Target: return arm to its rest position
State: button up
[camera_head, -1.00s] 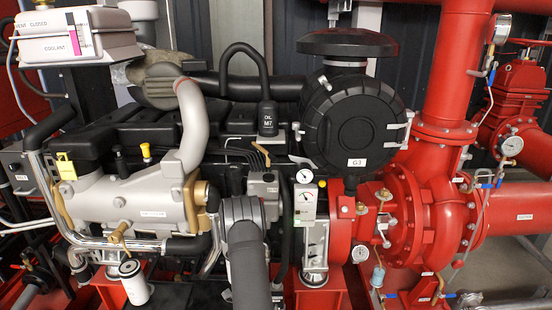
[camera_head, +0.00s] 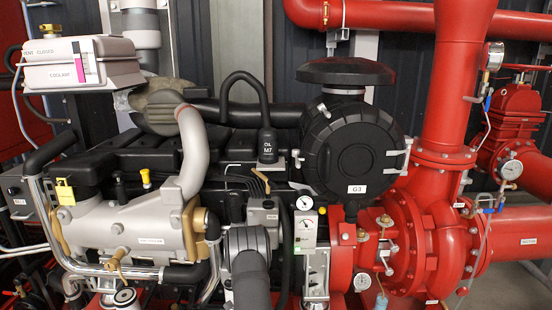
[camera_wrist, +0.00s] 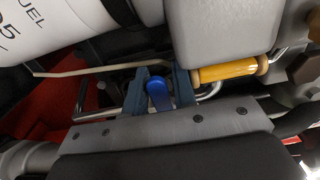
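My gripper (camera_wrist: 159,95) shows only in the wrist view, where its two blue-grey fingers stand apart. A bright blue lever-like piece (camera_wrist: 158,93) appears in the gap between them. I cannot tell how far beyond the fingertips it lies, and I see no clear grip on it.
In the wrist view a white cylinder marked FUEL (camera_wrist: 60,25), a grey block (camera_wrist: 222,35) and a yellow-brown bar (camera_wrist: 228,70) are close by. The head view shows the engine's grey manifold (camera_head: 130,225), a black round housing (camera_head: 350,150) and the red pump (camera_head: 430,235).

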jog(key=s, duration=1.7)
jog(key=w+n, duration=0.1)
jog(key=w, duration=1.6)
jog(key=shift+f, duration=0.2)
jog(key=shift+w, duration=0.1)
